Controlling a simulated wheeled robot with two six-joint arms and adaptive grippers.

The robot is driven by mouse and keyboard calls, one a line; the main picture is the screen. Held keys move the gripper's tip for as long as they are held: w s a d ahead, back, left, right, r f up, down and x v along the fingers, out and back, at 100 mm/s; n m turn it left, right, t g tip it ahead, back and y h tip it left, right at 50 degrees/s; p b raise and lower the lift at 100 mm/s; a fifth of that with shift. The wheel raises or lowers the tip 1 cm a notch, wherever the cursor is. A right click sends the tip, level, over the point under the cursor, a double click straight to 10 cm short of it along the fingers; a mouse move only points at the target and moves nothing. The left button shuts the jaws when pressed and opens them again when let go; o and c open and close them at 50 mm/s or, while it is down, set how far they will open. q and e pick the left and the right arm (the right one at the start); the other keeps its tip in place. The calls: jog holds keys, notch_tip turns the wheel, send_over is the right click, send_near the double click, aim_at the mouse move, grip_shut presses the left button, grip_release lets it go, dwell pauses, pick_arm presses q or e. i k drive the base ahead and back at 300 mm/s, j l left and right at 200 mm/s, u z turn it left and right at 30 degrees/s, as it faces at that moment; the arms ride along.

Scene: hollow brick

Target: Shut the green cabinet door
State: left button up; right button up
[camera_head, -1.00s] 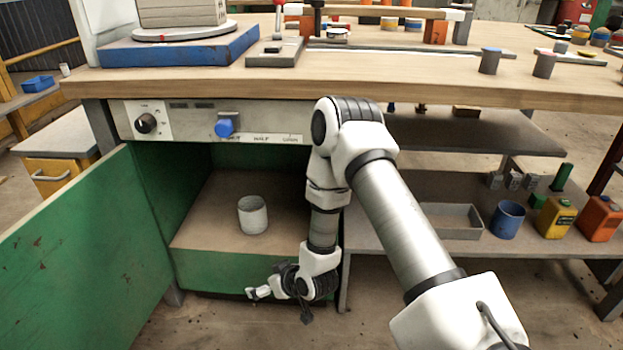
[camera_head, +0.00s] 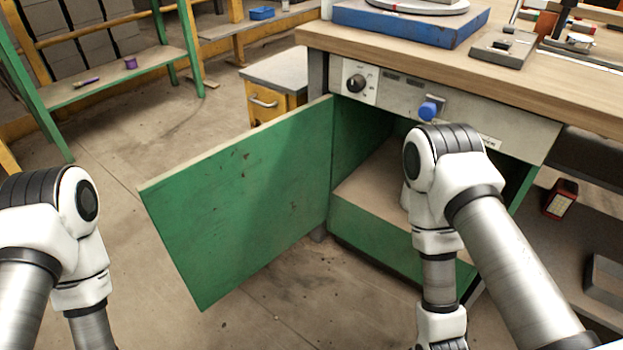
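The green cabinet door (camera_head: 245,200) stands wide open, swung out to the left from its hinge side at the cabinet's left edge. The green cabinet (camera_head: 375,235) sits under the workbench with its inside exposed. A whitish cup on its inner floor is mostly hidden behind my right arm. My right arm hangs down in front of the cabinet opening, and its gripper is below the picture's edge. My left arm is at the lower left, apart from the door, and its gripper is also out of view.
A control panel (camera_head: 400,95) with a black knob and a blue knob is above the cabinet. A yellow drawer unit (camera_head: 270,95) stands behind the door. A green-framed shelf (camera_head: 120,80) is at the back left. The floor left of the door is clear.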

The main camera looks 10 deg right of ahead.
aim_at(222, 215)
jog(key=j+z, duration=0.3)
jog(key=j, duration=0.25)
jog(key=j+z, duration=0.25)
jog(key=j, duration=0.3)
jog(key=j+z, duration=0.3)
jog(key=j, duration=0.3)
jog(key=j+z, duration=0.25)
jog(key=j, duration=0.3)
jog(key=k+j+z, duration=0.3)
jog(key=j, duration=0.2)
jog(key=i+j+z, duration=0.45)
jog(key=j, duration=0.3)
jog(key=j+z, duration=0.25)
jog(key=j, duration=0.15)
jog(key=i+j+z, duration=0.1)
jog(key=j+z, duration=0.15)
jog(key=j, duration=0.15)
jog(key=j+z, duration=0.25)
jog(key=j, duration=0.2)
jog(key=i, duration=0.05)
